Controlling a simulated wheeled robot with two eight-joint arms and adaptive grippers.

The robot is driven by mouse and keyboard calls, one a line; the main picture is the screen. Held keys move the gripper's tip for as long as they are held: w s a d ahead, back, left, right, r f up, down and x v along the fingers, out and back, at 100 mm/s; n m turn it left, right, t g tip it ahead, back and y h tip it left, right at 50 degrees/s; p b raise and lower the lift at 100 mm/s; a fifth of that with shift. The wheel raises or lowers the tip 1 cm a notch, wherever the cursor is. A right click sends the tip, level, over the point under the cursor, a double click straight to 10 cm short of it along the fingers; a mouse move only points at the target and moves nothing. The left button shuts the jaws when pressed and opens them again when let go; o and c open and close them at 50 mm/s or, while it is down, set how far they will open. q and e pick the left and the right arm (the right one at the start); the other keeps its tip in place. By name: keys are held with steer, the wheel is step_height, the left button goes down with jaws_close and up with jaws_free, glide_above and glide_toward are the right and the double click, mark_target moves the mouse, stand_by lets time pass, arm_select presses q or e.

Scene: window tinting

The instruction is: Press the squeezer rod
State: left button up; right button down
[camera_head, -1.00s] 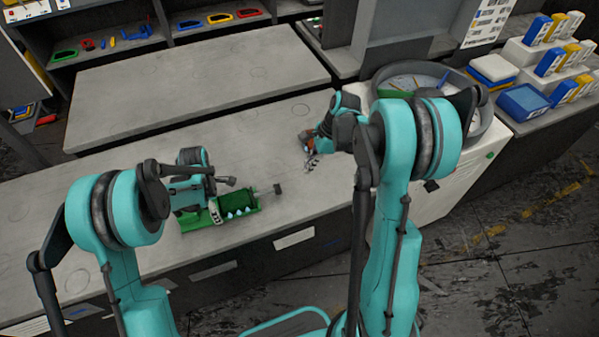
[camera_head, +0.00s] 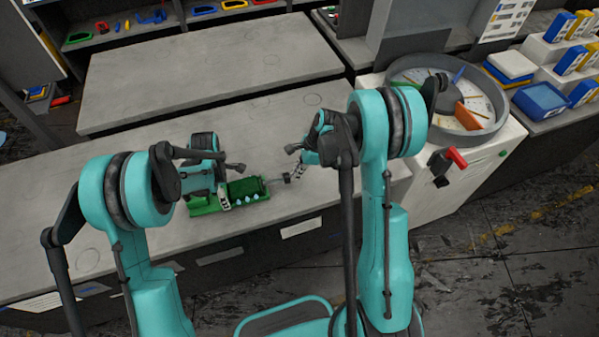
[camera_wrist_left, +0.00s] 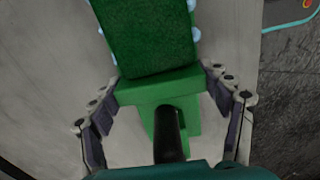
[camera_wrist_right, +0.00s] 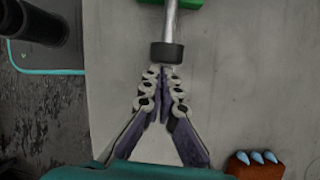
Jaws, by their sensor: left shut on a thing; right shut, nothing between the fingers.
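The squeezer (camera_head: 245,187) is a green body with a dark green block on the table; it also shows in the left wrist view (camera_wrist_left: 150,35). Its thin metal rod (camera_wrist_right: 171,20) points right and ends in a black cap (camera_wrist_right: 167,53). My left gripper (camera_wrist_left: 165,97) is shut on the squeezer, one finger on each side of its green end. My right gripper (camera_wrist_right: 162,72) is shut and empty, its fingertips right at the black cap and in line with the rod. I cannot tell whether they touch it. In the head view my right gripper (camera_head: 296,172) is just right of the cap.
An orange-brown object with pale blue tips (camera_wrist_right: 255,163) lies right of my right gripper in its wrist view. The grey table (camera_head: 130,215) is mostly clear. A round grey basin (camera_head: 492,75) on a white cabinet with a red handle (camera_head: 456,158) stands at the right.

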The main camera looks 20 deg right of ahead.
mark_target(285, 177)
steer(key=shift+a, duration=0.1)
steer(key=a, duration=0.3)
steer(key=shift+w+a, duration=0.1)
steer(key=shift+a, duration=0.25)
arm_select(q)
steer(key=shift+d, duration=0.1)
arm_select(e)
steer(key=shift+d, duration=0.55)
steer(key=d, duration=0.3)
steer(key=shift+s+d, duration=0.2)
steer(key=shift+s, duration=0.15)
steer(key=v, duration=1)
steer(key=shift+a, duration=0.15)
